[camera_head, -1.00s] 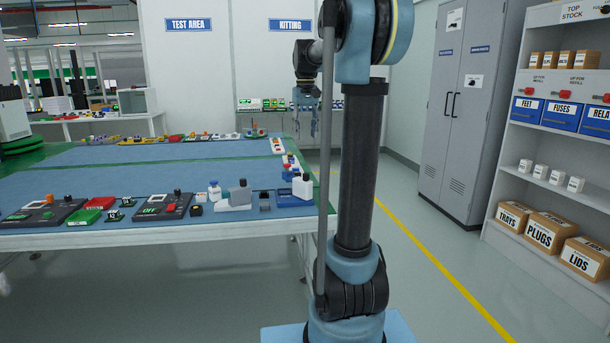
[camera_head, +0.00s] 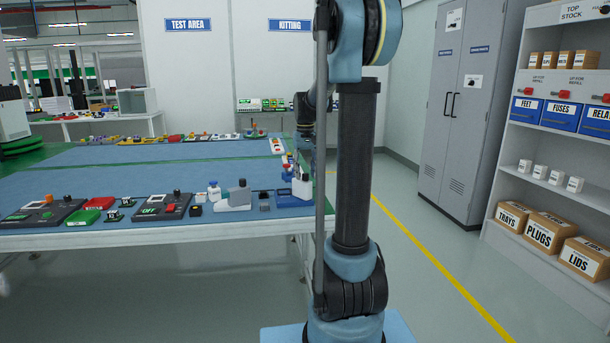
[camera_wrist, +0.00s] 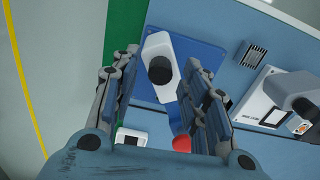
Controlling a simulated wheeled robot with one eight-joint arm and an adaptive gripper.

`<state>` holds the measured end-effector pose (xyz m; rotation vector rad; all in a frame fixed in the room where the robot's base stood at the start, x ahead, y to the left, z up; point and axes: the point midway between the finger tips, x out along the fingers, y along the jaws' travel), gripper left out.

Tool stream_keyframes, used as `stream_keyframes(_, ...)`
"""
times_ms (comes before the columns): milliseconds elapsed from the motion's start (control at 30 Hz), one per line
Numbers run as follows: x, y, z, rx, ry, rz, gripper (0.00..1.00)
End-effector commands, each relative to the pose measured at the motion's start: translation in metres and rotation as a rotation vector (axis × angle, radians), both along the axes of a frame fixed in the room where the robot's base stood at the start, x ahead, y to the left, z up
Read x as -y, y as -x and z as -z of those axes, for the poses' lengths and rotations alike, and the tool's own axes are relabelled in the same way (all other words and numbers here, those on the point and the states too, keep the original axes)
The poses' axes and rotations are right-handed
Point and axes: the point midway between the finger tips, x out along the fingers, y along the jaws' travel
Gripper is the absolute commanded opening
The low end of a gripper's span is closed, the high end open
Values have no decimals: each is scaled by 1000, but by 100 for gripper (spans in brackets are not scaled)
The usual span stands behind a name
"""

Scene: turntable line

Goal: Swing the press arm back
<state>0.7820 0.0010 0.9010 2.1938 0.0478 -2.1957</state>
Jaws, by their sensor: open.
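The press is a small fixture with a blue base (camera_wrist: 207,57) and a white arm (camera_wrist: 152,45) topped by a round black knob (camera_wrist: 160,70) in the wrist view. In the head view its blue base (camera_head: 291,199) and white upper part (camera_head: 301,187) stand at the near right corner of the table. My gripper (camera_wrist: 160,88) is open, with its fingers apart on either side of the knob and white arm in the picture. I cannot tell whether they touch it. In the head view my arm hides most of the gripper.
A grey-and-white device (camera_wrist: 279,97) and a small dark ribbed block (camera_wrist: 255,55) stand right of the press. A red round part (camera_wrist: 181,143) and a white box (camera_wrist: 131,137) lie close below it in the wrist view. Open floor lies past the table's edge.

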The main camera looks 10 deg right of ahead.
Motion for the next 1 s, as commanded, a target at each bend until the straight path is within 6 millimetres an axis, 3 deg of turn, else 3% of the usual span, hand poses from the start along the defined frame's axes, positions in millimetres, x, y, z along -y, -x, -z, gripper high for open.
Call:
stream_keyframes(400, 0, 0, 7, 0, 0, 0, 41)
stream_keyframes(600, 0, 0, 7, 0, 0, 0, 0)
stream_keyframes(1000, 12, 0, 7, 0, 1, 43, 0)
